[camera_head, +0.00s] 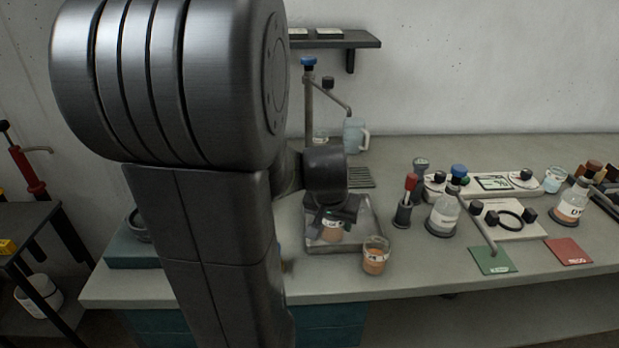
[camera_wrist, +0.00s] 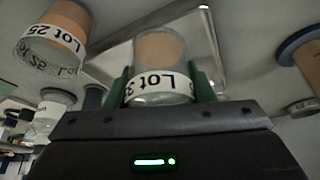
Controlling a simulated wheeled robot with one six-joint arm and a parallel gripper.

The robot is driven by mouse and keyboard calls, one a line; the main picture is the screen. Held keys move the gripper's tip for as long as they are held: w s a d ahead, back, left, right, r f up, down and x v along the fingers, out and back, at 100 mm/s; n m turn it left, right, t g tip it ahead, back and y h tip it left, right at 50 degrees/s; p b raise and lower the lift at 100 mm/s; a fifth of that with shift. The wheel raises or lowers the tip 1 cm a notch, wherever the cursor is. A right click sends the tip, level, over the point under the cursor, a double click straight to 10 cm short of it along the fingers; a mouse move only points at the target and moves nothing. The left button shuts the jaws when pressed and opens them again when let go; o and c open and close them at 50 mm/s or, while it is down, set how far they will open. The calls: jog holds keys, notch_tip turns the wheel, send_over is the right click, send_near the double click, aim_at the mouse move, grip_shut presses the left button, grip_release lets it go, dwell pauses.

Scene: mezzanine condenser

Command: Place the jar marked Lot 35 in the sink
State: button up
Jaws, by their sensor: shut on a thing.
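My gripper (camera_head: 335,212) points down over the sink (camera_head: 365,238), a shallow grey metal basin in the bench top. Its green fingers are shut on a clear jar with orange-brown contents (camera_head: 331,229). In the wrist view this jar (camera_wrist: 160,62) stands between the fingers; its label reads "Lot 3" and the rest is hidden by a finger. The sink's rim (camera_wrist: 140,25) shows behind it. I cannot tell whether the jar touches the sink floor. A similar jar marked Lot 25 (camera_head: 375,257) stands on the bench just outside the sink, and in the wrist view (camera_wrist: 55,42).
A tap (camera_head: 310,100) and a pale blue jug (camera_head: 354,135) stand behind the sink. To the right are a blue-capped bottle (camera_head: 444,213), a red-topped tool in a holder (camera_head: 407,200), a green mat (camera_head: 493,260) and a red mat (camera_head: 569,251). The front bench edge is clear.

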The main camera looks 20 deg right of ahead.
jog(key=w+d, duration=0.1)
jog(key=w, duration=0.1)
jog(key=w+d+p, duration=0.1)
jog(key=w+d, duration=0.3)
jog(key=w, duration=0.1)
jog(key=shift+f, duration=1.75)
jog(key=shift+f, duration=0.15)
jog(key=o, duration=1.1)
jog(key=shift+s+r, duration=0.1)
jog(key=shift+r, duration=0.6)
jog(key=v, duration=1.1)
jog(key=shift+p, duration=0.3)
